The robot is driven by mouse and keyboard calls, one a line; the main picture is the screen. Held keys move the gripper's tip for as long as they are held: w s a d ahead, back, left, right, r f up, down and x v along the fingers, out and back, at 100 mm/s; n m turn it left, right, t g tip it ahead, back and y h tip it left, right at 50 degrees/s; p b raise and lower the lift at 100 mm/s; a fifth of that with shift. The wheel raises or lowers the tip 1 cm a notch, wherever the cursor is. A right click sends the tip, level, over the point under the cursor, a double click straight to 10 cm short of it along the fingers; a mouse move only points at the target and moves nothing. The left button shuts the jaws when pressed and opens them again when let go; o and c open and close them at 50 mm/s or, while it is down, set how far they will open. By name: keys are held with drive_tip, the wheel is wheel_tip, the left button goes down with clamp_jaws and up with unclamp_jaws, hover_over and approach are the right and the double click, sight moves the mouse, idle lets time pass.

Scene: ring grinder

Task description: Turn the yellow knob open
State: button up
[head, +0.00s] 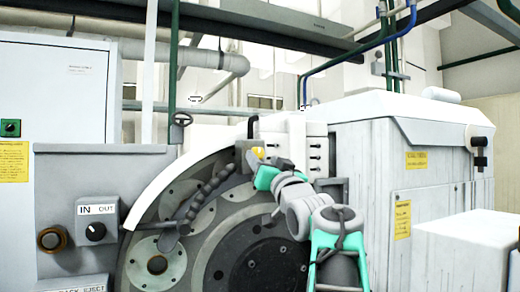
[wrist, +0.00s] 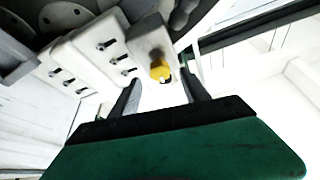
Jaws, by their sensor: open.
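The yellow knob (wrist: 160,70) sits on the end of a pale grey block (wrist: 150,38) in the wrist view. It lies ahead of my gripper (wrist: 160,82), close to the line between the two dark fingertips. The fingers are spread apart with nothing held between them; whether either touches the knob I cannot tell. In the head view the yellow knob (head: 258,153) is a small patch at the top of the grinder, right beside the end of my arm. My gripper (head: 258,166) is there, with its fingers largely hidden.
A large round grinder face (head: 250,245) with a segmented hose (head: 205,195) fills the area left of my arm. White blocks with black handles (head: 315,150) stand close on the right. A grey panel with an IN/OUT switch (head: 96,231) is at the left.

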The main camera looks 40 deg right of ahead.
sight(259, 154)
drive_tip(key=p+x, duration=0.1)
drive_tip(key=x, duration=0.2)
drive_tip(key=shift+w+d+r, duration=0.15)
drive_tip(key=shift+w, duration=0.2)
clamp_jaws()
